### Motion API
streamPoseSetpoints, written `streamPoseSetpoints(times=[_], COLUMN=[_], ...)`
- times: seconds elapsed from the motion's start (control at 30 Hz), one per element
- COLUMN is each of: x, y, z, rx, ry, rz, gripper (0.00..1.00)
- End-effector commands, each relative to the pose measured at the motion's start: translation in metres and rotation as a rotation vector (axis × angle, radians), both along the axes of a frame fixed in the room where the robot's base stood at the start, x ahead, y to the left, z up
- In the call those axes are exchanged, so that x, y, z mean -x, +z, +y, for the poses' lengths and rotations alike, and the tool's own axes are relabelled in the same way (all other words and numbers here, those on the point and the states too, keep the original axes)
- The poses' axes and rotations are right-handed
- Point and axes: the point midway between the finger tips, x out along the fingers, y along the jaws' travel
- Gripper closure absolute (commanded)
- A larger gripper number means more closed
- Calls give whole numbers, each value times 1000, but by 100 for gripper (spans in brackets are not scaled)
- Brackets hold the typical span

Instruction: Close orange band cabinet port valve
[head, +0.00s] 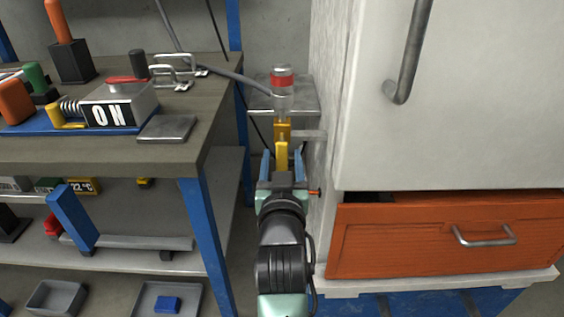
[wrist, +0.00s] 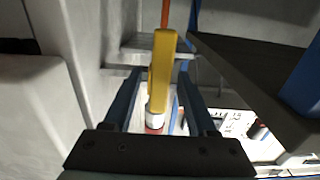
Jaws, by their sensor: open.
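A yellow valve handle (head: 282,139) shows in the head view at the side of the white cabinet (head: 455,90), below a clear cylinder with a red band (head: 281,80). My gripper (head: 282,158) is open at the near end of the handle, one blue finger on each side. In the wrist view the yellow handle (wrist: 161,68) runs lengthwise between the open fingers, with a gap on both sides. A white and red fitting (wrist: 155,115) sits at its near end. I cannot tell whether any finger touches it. A small orange tip (head: 315,193) shows right of my gripper; no orange band is clear.
The gap between is narrow. A grey shelf (head: 310,98) lies behind the handle.

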Motion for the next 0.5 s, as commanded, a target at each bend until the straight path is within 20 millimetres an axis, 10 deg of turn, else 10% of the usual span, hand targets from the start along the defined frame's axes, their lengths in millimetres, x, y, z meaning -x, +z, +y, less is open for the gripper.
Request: streamPoseSetpoints(times=[0.27, 0.5], x=[-1, -1], y=[0, 0], z=[0, 0], rx=[0, 0], ry=[0, 0], rz=[0, 0], gripper=[44, 88])
